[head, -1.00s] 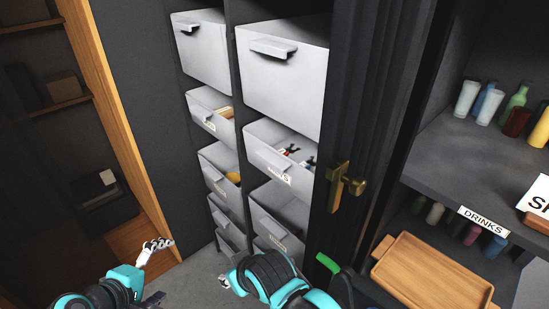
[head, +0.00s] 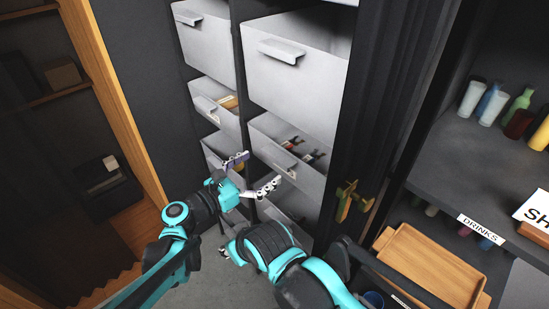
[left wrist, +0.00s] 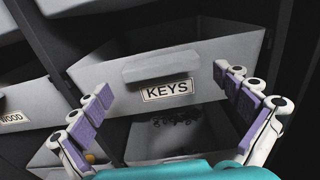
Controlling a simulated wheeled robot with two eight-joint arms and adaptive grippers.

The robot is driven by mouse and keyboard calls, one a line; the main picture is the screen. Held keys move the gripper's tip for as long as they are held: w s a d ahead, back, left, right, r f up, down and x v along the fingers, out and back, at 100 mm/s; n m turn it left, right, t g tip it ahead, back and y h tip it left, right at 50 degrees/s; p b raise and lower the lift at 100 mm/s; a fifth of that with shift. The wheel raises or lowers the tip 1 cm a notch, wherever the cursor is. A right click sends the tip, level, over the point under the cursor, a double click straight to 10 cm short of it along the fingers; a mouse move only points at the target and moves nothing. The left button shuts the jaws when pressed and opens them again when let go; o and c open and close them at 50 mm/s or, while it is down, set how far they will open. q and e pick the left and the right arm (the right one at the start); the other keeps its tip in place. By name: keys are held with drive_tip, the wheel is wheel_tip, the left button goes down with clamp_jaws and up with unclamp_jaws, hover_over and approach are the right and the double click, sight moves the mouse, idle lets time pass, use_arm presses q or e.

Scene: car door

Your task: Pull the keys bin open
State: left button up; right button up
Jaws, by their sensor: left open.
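The keys bin (head: 266,143) is a grey bin in the second row of the right column, with small dark and red items inside. In the left wrist view its front (left wrist: 210,84) faces me, with a jutting handle (left wrist: 160,67) above a white KEYS label (left wrist: 167,91). My left gripper (head: 263,168) is open in front of the bin. In the left wrist view its fingers (left wrist: 162,82) stand to either side of the handle and label, and nothing is between them. Contact with the bin cannot be told. My right gripper (head: 223,252) is low, mostly hidden behind its arm.
A large grey bin (head: 295,75) sits above the keys bin. The WOOD bin (left wrist: 25,105) is to its left, and another bin (left wrist: 150,143) with dark items lies below.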

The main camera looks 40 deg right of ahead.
sight(273, 159)
use_arm(q)
drive_tip(key=d, duration=0.5)
drive_tip(key=shift+w+d+b, duration=0.1)
drive_tip(key=shift+w+b, duration=0.1)
drive_tip(key=shift+b, duration=0.15)
drive_tip(key=shift+c, duration=0.3)
